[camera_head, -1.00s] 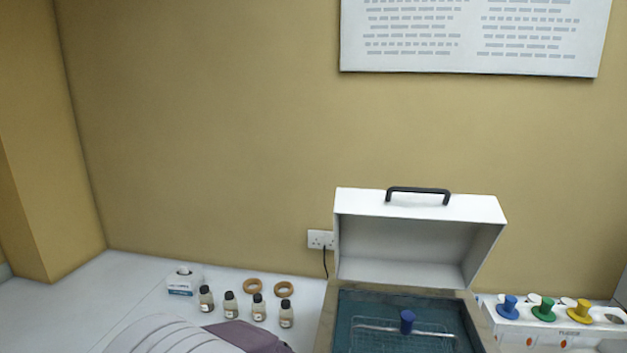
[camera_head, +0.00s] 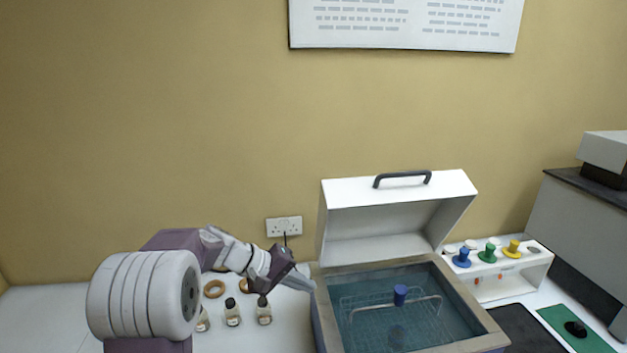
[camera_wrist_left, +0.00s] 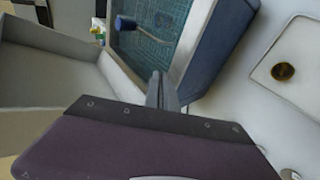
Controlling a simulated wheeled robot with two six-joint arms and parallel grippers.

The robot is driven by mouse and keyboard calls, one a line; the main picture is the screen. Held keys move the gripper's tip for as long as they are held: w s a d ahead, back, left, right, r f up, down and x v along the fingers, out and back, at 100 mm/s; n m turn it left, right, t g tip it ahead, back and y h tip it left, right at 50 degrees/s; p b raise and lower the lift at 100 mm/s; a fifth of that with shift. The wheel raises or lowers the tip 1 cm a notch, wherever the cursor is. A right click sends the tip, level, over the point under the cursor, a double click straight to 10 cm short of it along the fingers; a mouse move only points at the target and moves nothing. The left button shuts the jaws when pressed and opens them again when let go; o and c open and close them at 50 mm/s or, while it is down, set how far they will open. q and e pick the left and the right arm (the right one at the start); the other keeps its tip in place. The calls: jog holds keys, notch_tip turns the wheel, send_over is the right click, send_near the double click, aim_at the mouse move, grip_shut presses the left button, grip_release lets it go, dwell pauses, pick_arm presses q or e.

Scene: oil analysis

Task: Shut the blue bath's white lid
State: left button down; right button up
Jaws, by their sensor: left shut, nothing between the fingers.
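The blue bath (camera_head: 466,343) stands on the bench, with water and a wire rack with a blue knob inside. Its white lid (camera_head: 398,190) is raised and open at the back, with a black handle (camera_head: 402,178) on top. My left gripper (camera_head: 306,283) is shut and empty, just left of the bath's rear left corner and the lid's lower left edge. In the left wrist view the gripper (camera_wrist_left: 162,90) shows near the bath rim (camera_wrist_left: 125,62), with the open lid (camera_wrist_left: 50,80) at left. I cannot tell whether it touches. My right gripper is not in view.
Small dark-capped bottles (camera_head: 233,313) and cork rings (camera_head: 214,289) stand left of the bath, close to my left arm. A white rack (camera_head: 500,285) with coloured knobs is at right. A wall socket (camera_head: 284,227) is behind. The space above the bath is clear.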

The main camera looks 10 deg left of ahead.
pick_arm(q)
jog(key=w+a+r+m+t+h, duration=0.1)
jog(key=w+a+r+t+h, duration=0.15)
jog(key=r, duration=0.45)
jog(key=w+a+r+t+h, duration=0.2)
jog(key=w+a+r, duration=0.15)
jog(key=r, duration=0.45)
jog(key=w+a+r+m+t+h, duration=0.1)
jog(key=w+a+r+t+h, duration=0.25)
jog(key=r, duration=0.35)
jog(key=w+d+r+g+y+p, duration=0.1)
jog(key=w+d+r+p, duration=0.1)
jog(key=w+d+p, duration=0.5)
jog(key=s, duration=0.1)
jog(key=s+d+f, duration=0.1)
jog(key=s, duration=0.1)
jog(key=s+f, duration=0.1)
jog(key=s, duration=0.1)
jog(key=shift+d+f, duration=0.2)
jog(key=shift+d, duration=0.15)
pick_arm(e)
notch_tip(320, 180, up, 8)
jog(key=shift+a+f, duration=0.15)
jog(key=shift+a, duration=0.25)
pick_arm(q)
jog(key=shift+w+d, duration=0.1)
